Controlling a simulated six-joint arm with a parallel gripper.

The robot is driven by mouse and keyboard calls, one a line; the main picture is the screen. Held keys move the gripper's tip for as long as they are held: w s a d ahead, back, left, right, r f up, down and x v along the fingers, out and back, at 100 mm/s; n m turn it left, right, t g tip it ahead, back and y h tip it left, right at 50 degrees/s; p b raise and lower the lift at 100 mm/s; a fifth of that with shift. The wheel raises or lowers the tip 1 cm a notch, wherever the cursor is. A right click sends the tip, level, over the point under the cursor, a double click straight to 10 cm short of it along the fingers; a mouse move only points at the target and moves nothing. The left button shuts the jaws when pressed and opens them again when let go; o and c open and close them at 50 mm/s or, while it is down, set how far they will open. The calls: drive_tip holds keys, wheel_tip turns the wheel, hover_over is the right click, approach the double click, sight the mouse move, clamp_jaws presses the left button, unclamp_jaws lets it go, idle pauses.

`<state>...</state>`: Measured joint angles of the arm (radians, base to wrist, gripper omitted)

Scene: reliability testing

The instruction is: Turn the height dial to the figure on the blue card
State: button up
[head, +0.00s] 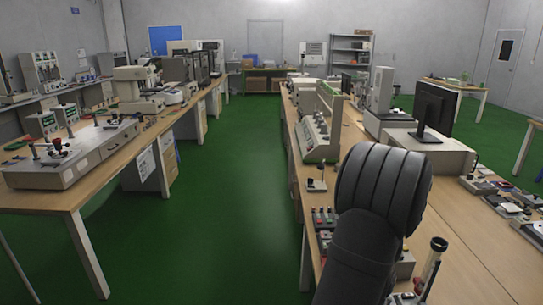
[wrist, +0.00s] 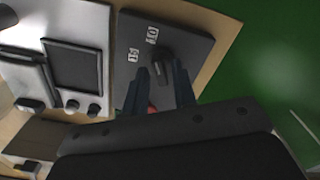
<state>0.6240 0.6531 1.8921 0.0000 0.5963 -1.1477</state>
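In the wrist view a dark grey plate (wrist: 190,42) carries a black knob (wrist: 160,53), which looks like the dial. Two small white labels with dark figures, an upper one (wrist: 152,35) and a lower one (wrist: 133,55), sit to the knob's upper left; their figures are too small to read surely. My gripper (wrist: 160,72) is open, its two dark fingers apart on either side of the knob's near part. I cannot tell whether they touch it. A small red patch (wrist: 152,107) shows between the fingers. I cannot make out a blue card in either view.
A pale device with a dark panel (wrist: 75,68) lies left of the plate. Green floor (wrist: 275,65) lies beyond the bench edge on the right. In the head view, my dark arm hides part of the right bench (head: 466,230). A monitor (head: 434,108) stands behind it.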

clamp_jaws()
drive_tip(key=shift+n, duration=6)
drive_tip(key=shift+o, duration=0.7)
unclamp_jaws()
drive_tip(key=shift+r, duration=2.25)
